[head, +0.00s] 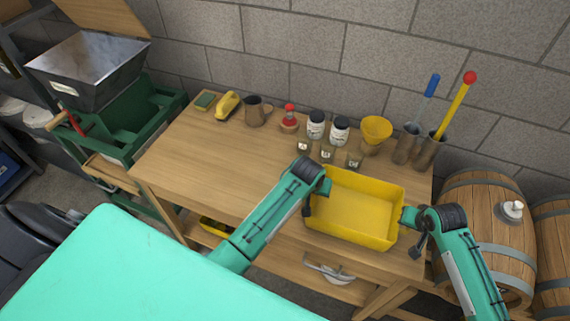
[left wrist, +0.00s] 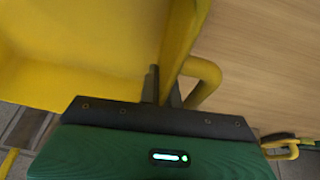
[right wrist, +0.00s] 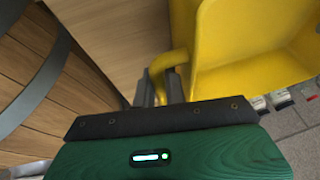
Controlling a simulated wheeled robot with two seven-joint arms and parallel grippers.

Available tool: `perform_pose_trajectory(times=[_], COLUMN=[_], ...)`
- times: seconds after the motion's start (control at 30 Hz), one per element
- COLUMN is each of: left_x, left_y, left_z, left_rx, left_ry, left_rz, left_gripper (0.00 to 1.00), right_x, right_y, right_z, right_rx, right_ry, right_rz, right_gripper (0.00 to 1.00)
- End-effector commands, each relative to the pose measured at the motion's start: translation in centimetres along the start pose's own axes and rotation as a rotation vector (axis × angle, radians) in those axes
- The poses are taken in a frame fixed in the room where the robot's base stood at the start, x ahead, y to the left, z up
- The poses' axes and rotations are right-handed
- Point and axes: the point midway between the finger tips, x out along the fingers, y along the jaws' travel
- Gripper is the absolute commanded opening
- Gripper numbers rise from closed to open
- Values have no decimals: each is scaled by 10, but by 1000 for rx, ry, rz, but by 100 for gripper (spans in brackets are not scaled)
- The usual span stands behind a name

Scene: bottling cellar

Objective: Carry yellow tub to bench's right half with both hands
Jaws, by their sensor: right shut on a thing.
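The yellow tub (head: 352,212) is over the right half of the wooden bench (head: 200,160), near its front edge. It looks level and empty; I cannot tell whether its base touches the bench top. My left gripper (head: 318,190) is at the tub's left end. In the left wrist view its fingers (left wrist: 164,88) close around the tub's wall beside the looped handle (left wrist: 208,80). My right gripper (head: 407,216) is at the right end. In the right wrist view its fingers (right wrist: 160,88) are shut on the tub by its handle (right wrist: 160,65).
Small jars (head: 327,154), a yellow funnel (head: 376,132) and metal cups holding tools (head: 428,150) stand behind the tub. A mug (head: 255,110) and a yellow object (head: 228,105) are at the back left. The bench's left middle is clear. Barrels (head: 485,215) stand at right.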

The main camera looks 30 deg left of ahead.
Motion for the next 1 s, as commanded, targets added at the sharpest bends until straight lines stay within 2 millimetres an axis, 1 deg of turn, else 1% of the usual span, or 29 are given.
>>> perform_pose_trajectory(times=[0.07,0.1,0.17,0.2,0.47,0.57,0.63,0.77,1.0], left_x=[6,4,3,3,3,-2,-8,-29,-78], left_y=[-3,-2,-2,-2,-1,-1,0,-1,-1], left_z=[2,1,1,1,1,1,0,1,0], left_rx=[-1,-1,-1,-1,0,0,0,0,0], left_ry=[1,1,0,0,0,2,3,3,4], left_rz=[-4,-4,-4,-3,-1,0,0,0,0], left_gripper=[0,10,22,26,26,26,26,26,26], right_x=[6,4,3,3,3,3,3,3,3], right_y=[4,4,3,3,2,1,1,1,1], right_z=[2,1,1,1,1,1,1,1,1], right_rx=[1,1,1,1,0,0,0,0,0], right_ry=[1,0,0,0,0,0,0,0,0], right_rz=[5,5,5,4,2,1,1,1,0], right_gripper=[0,18,30,34,34,34,34,34,34])
